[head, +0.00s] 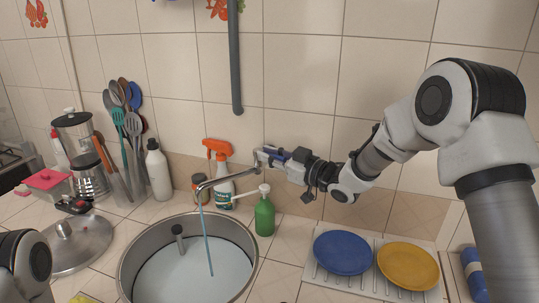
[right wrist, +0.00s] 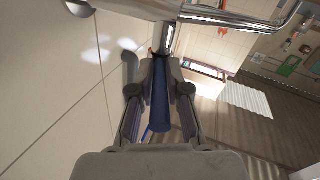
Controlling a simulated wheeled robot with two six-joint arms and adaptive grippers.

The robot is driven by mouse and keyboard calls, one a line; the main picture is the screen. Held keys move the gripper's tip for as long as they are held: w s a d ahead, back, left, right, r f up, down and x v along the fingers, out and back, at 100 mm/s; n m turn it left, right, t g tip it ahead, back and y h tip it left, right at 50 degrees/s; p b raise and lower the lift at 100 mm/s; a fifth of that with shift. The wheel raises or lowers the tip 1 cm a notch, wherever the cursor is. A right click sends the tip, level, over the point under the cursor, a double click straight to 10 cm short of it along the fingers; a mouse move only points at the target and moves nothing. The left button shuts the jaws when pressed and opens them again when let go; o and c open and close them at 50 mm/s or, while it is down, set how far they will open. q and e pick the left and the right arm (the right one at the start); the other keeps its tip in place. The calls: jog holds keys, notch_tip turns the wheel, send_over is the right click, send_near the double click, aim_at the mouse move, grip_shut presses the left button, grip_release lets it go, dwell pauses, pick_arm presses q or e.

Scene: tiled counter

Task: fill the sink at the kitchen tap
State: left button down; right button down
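The round steel sink (head: 127,262) is at the bottom centre of the head view, with pale blue water (head: 190,275) in it. The tap spout (head: 228,177) reaches over it from the wall, and a thin blue stream (head: 206,240) falls from its end into the water. My right gripper (head: 264,158) is at the tap's wall end. In the right wrist view its fingers (right wrist: 160,75) flank the blue tap handle (right wrist: 160,105) closely on both sides and appear shut on it. The chrome tap body (right wrist: 215,14) is just beyond. My left gripper is out of view; only part of my left arm shows.
A green soap bottle (head: 265,215) and an orange-topped spray bottle (head: 222,188) stand behind the sink. A blue plate (head: 343,252) and a yellow plate (head: 408,266) lie on the right. A pot lid (head: 72,246) and a white bottle (head: 158,172) are left.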

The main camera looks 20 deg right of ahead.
jog(key=shift+r, duration=0.1)
jog(key=shift+w+d+r+g+y+p, duration=0.1)
jog(key=shift+g+y+p, duration=0.2)
jog(key=shift+y+p, duration=0.1)
jog(key=n+g+y, duration=0.1)
jog(key=n+g+y+p, duration=0.1)
jog(key=g, duration=0.1)
jog(key=n+g+y+p, duration=0.1)
jog(key=n, duration=0.1)
jog(key=shift+w+d+y, duration=0.4)
jog(key=c, duration=1.3)
grip_release()
jog(key=shift+o, duration=0.6)
jog(key=shift+w+a+f, duration=0.1)
jog(key=shift+a+f, duration=0.05)
jog(key=shift+f, duration=0.05)
